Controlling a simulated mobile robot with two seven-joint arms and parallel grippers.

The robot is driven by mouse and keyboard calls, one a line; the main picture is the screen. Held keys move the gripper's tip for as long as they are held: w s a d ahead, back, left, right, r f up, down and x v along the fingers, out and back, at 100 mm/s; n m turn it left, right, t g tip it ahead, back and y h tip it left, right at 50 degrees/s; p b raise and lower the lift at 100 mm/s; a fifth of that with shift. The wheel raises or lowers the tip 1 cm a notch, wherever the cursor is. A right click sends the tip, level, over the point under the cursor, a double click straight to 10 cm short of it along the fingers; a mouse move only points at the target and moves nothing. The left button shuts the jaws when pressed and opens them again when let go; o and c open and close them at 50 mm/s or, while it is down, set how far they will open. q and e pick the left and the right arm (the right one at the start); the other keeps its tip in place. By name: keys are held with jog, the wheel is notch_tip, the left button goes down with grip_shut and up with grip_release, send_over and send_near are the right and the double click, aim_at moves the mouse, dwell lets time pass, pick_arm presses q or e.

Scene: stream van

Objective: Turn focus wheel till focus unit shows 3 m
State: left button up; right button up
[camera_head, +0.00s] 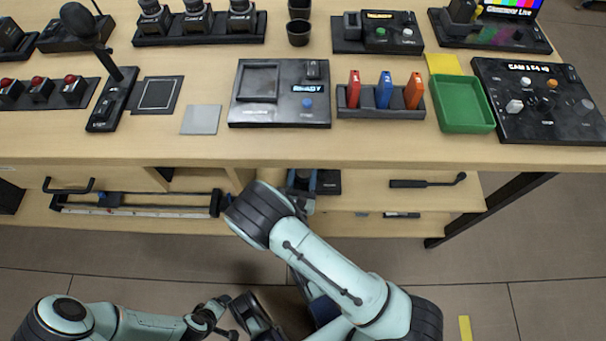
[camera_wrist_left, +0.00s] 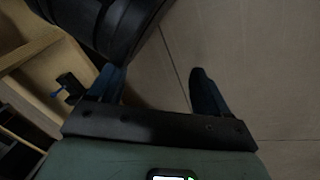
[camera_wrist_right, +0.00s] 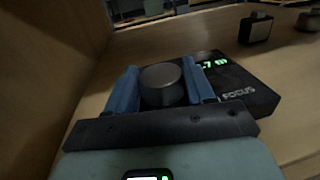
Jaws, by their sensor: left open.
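The focus unit (camera_wrist_right: 245,85) is a dark box with a green display and the word FOCUS, seen in the right wrist view. The display shows ".7 m"; its first digit is hidden behind a finger. The round dark focus wheel (camera_wrist_right: 163,86) stands on the unit. My right gripper (camera_wrist_right: 163,82) has its blue fingers on both sides of the wheel, apparently closed against it. In the head view this gripper (camera_head: 302,182) is at the shelf below the tabletop, beside the dark unit (camera_head: 328,182). My left gripper (camera_wrist_left: 158,85) is open and empty, away from the unit.
The wooden tabletop (camera_head: 200,150) above carries several control boxes, a green tray (camera_head: 463,104) and a microphone (camera_head: 90,35). A wooden wall (camera_wrist_right: 50,60) stands close left of my right gripper. A slider rail (camera_head: 140,204) lies on the lower shelf.

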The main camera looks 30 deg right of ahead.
aim_at(301, 178)
jog(key=shift+a+m+g+h, duration=0.1)
jog(key=shift+m+g+h, duration=0.3)
jog(key=shift+h, duration=0.1)
jog(key=o, duration=1)
pick_arm(q)
jog(key=shift+w+d+r, duration=0.1)
jog(key=shift+w+r, duration=0.35)
pick_arm(e)
jog(key=shift+o, duration=0.2)
jog(key=p+v, duration=0.1)
jog(key=v, duration=0.5)
jog(key=shift+s+a+r+p, duration=0.1)
jog(key=shift+a+p, duration=0.1)
jog(key=shift+p, duration=0.1)
pick_arm(q)
jog(key=r, duration=0.1)
jog(key=d+r, duration=0.1)
jog(key=shift+s+d+r+p, duration=0.1)
jog(key=shift+r+p, duration=0.2)
jog(key=shift+p, duration=0.05)
pick_arm(e)
jog(key=v, duration=0.7)
